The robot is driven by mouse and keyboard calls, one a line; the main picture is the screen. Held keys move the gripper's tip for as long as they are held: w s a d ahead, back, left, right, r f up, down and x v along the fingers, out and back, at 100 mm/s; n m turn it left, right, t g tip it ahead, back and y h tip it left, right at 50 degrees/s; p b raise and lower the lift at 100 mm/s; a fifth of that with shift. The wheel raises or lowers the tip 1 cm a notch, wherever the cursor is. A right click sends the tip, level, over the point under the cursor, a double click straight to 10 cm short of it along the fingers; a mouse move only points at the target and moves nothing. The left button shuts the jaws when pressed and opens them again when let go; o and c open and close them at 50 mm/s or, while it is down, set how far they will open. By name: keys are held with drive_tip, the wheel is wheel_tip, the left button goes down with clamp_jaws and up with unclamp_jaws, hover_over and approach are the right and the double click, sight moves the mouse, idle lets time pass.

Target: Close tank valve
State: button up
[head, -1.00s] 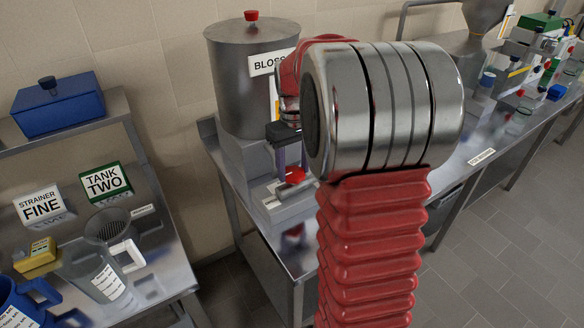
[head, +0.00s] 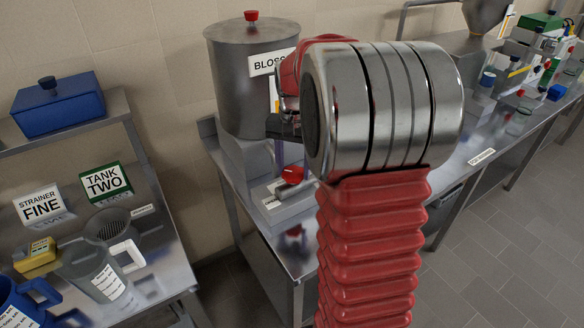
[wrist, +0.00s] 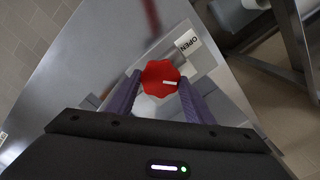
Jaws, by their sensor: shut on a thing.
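The steel tank (head: 240,85) with a partly hidden label starting "BLOSS" stands on a grey block on the bench. The red valve knob (head: 292,174) is low at its front. In the wrist view the knob (wrist: 158,72) is lobed, with a white pointer mark toward the right. An "OPEN" label (wrist: 188,44) lies above and right of it. My gripper (wrist: 160,92) is shut on the knob, one purple finger on each side. In the head view my gripper (head: 279,152) is partly hidden behind my wrist. The valve body is mostly hidden.
A side table at left holds a "TANK TWO" sign (head: 106,182), a "STRAINER FINE" sign (head: 42,206), a clear jug (head: 97,275) and a strainer. A blue box (head: 58,104) is on the shelf. More equipment stands along the bench at right.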

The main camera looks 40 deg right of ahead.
sight(293, 172)
drive_tip(key=m, duration=0.4)
drive_tip(key=shift+a+m, duration=0.1)
drive_tip(key=shift+m, duration=0.2)
drive_tip(key=m, duration=0.3)
drive_tip(key=shift+m, duration=0.4)
drive_tip(key=o, duration=1)
drive_tip(key=shift+o, duration=0.2)
wheel_tip(293, 172, up, 14)
drive_tip(key=shift+f, duration=0.15)
idle(0.4)
